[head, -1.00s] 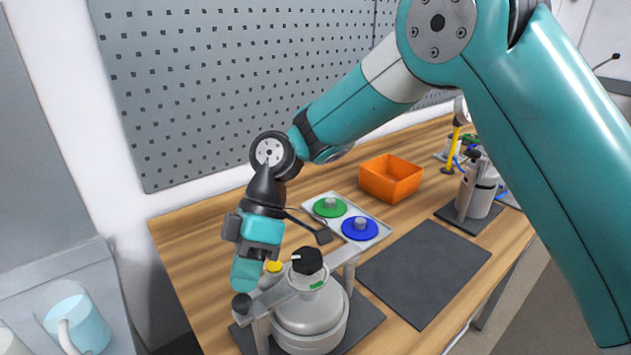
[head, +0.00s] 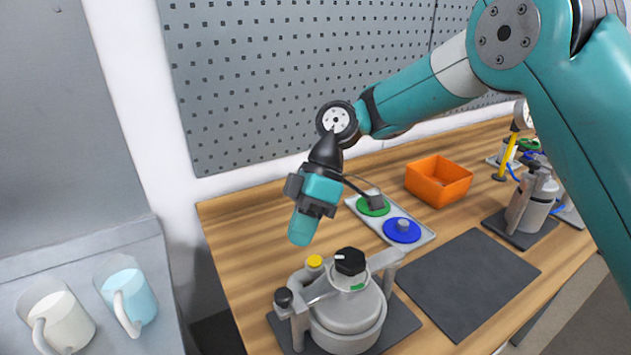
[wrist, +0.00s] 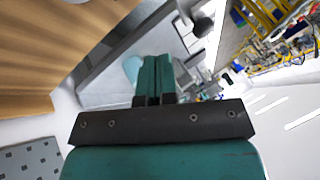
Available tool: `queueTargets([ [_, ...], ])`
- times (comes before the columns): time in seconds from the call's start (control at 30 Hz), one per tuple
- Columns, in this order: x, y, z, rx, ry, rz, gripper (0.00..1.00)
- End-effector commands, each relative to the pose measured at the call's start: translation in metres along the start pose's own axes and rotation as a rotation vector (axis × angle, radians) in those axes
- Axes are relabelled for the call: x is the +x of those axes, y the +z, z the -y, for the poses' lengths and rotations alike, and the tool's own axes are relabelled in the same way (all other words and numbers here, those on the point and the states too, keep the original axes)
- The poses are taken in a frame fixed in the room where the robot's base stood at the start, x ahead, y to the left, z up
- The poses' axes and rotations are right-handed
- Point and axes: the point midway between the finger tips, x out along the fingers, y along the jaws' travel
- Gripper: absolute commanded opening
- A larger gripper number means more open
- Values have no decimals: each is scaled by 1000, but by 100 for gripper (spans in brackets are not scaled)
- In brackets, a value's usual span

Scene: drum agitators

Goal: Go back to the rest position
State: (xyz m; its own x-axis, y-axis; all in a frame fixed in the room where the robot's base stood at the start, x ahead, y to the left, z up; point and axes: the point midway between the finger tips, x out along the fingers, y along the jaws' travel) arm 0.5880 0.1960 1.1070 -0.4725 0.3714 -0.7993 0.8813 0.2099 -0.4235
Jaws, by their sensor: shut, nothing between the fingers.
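My gripper (head: 301,229) hangs in the air above and behind the grey drum agitator, pointing down, with clear space between them in the head view. In the wrist view my gripper (wrist: 155,62) has its teal fingers together with nothing between them. The drum agitator (head: 345,318) stands on a dark mat at the table's front left. It has a black knob (head: 349,261), a yellow button (head: 314,261) and a black ball-ended part (head: 283,297).
The wooden table (head: 245,230) also holds a tray with a green disc (head: 373,205) and a blue disc (head: 402,230), an orange bin (head: 438,181), an empty dark mat (head: 468,284) and a second grey vessel (head: 533,205). Two pitchers (head: 128,292) stand at left. A pegboard (head: 270,90) rises behind.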

Motion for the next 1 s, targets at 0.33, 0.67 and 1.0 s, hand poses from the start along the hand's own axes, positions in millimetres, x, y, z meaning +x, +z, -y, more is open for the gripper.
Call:
queueTargets([
  [0.33,-59,-8,1,-12,-4,4,0],
  [0.67,-88,-15,45,167,71,-31,0],
  [1.0,-94,12,153,602,275,-109,0],
])
